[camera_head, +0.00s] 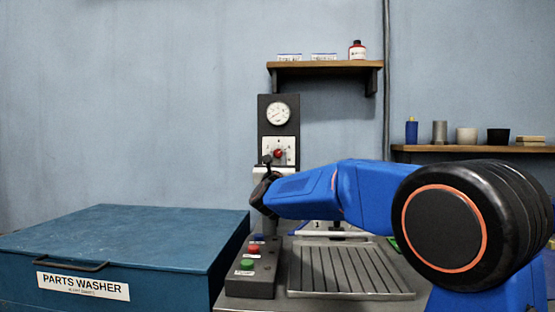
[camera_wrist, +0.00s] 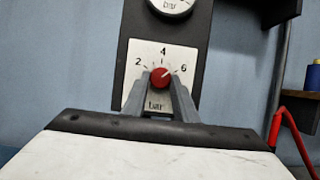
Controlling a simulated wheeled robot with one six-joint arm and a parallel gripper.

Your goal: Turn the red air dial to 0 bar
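The red air dial (camera_wrist: 160,77) sits on a white plate (camera_wrist: 162,52) with marks 2, 4 and 6 and the word "bar". A pale mark on the dial seems to point up and right, between 4 and 6. The 0 mark is not visible in the wrist view. My gripper (camera_wrist: 161,86) points at the dial, its two grey fingers apart, one either side of the dial's lower part. I cannot tell if they touch it. In the head view the dial (camera_head: 279,154) shows just above and right of my gripper (camera_head: 267,160).
A round gauge (camera_head: 278,113) sits above the dial on the dark panel. Below are a box of coloured buttons (camera_head: 250,270) and a ribbed plate (camera_head: 345,268). A blue parts washer (camera_head: 120,240) stands left. A shelf (camera_head: 325,66) is at upper right.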

